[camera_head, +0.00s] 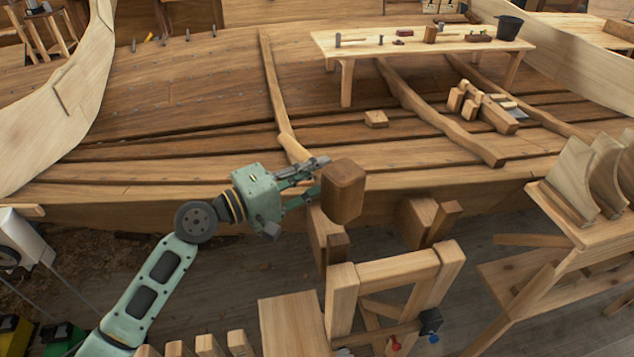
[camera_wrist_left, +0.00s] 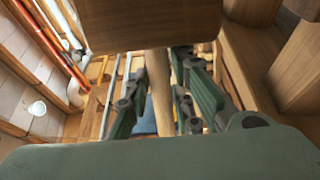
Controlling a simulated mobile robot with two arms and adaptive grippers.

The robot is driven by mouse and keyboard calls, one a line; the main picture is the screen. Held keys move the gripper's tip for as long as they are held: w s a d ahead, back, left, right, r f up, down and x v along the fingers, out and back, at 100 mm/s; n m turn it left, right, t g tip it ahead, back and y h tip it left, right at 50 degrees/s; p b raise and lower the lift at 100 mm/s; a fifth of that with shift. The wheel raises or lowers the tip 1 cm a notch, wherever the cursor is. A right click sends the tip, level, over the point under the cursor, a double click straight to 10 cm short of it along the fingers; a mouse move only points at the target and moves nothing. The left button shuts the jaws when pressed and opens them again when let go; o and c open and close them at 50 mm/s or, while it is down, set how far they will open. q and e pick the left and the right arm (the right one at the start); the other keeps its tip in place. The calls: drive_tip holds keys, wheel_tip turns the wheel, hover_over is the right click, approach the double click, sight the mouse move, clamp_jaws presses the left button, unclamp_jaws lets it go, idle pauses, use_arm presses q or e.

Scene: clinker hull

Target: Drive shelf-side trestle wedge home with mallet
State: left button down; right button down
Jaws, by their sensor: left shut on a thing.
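My left gripper (camera_head: 308,182) is shut on the mallet. The mallet's dark brown block head (camera_head: 342,191) is in front of the hull's near edge. In the left wrist view the pale mallet handle (camera_wrist_left: 158,92) runs between the fingers (camera_wrist_left: 157,100), and the head (camera_wrist_left: 150,22) fills the top. Below the head stands a wooden post (camera_head: 320,238) with a small darker block (camera_head: 338,246) beside it; whether they touch the mallet cannot be told. Further right, a slanted wooden piece (camera_head: 444,222) leans beside a thick block (camera_head: 414,222); either piece may be a wedge. My right gripper is not in view.
A wooden frame (camera_head: 385,272) stands in front, below the mallet. A shelf (camera_head: 590,235) with curved moulds (camera_head: 580,175) is at the right. The planked hull (camera_head: 200,140) spreads behind, with a low bench (camera_head: 400,42) bearing tools and a black bucket (camera_head: 509,27).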

use_arm(q)
drive_tip(key=shift+r, duration=0.25)
wheel_tip(320, 180, up, 5)
drive_tip(key=p, duration=0.4)
drive_tip(key=shift+p, duration=0.35)
drive_tip(key=shift+f, duration=0.1)
